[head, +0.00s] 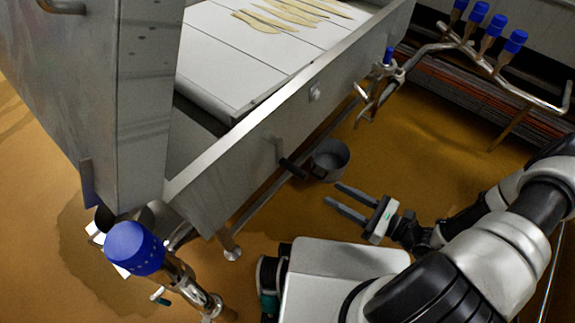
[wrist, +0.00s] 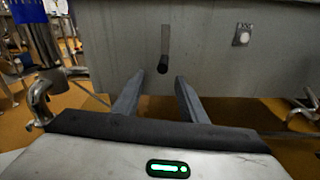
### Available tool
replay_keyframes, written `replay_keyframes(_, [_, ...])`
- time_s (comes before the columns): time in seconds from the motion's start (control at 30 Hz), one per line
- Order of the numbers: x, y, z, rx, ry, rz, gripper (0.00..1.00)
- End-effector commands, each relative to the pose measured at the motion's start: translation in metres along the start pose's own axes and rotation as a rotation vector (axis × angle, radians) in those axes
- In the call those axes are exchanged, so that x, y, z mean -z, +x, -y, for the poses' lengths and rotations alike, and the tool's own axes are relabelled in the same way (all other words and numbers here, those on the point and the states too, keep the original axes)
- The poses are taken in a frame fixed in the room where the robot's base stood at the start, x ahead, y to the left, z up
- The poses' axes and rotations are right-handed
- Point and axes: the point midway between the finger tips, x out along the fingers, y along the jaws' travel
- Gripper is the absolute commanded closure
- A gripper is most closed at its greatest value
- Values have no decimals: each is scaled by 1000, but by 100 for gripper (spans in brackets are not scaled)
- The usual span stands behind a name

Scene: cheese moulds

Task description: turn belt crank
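The belt crank is a flat grey arm with a black handle (head: 292,168) on the outer side of the metal belt trough. In the wrist view the crank arm (wrist: 165,40) hangs down, with the black handle (wrist: 163,64) at its lower end. My gripper (head: 334,193) is open and empty, with its two fingers pointing toward the trough side. It is to the right of and below the handle in the head view. In the wrist view the handle appears just beyond and between the fingertips (wrist: 160,78), apart from them.
The trough (head: 262,130) carries a pale belt (head: 215,50) with several flat yellowish pieces. A round knob (wrist: 242,35) is right of the crank. A grey pot-like vessel (head: 329,160) is beyond the handle. Orange floor is open around my gripper.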

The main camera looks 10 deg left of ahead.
Motion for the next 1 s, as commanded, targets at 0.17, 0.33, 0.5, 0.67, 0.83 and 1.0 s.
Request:
replay_keyframes(0.17, [15,5,-1,75,63,45,61])
replay_keyframes(0.33, [16,22,1,78,67,47,61])
replay_keyframes(0.5, [16,57,3,74,66,47,61])
replay_keyframes(0.67, [14,92,5,75,66,47,61])
replay_keyframes(0.83, [13,129,8,74,66,46,61])
replay_keyframes(1.0, [12,157,10,75,65,45,61])
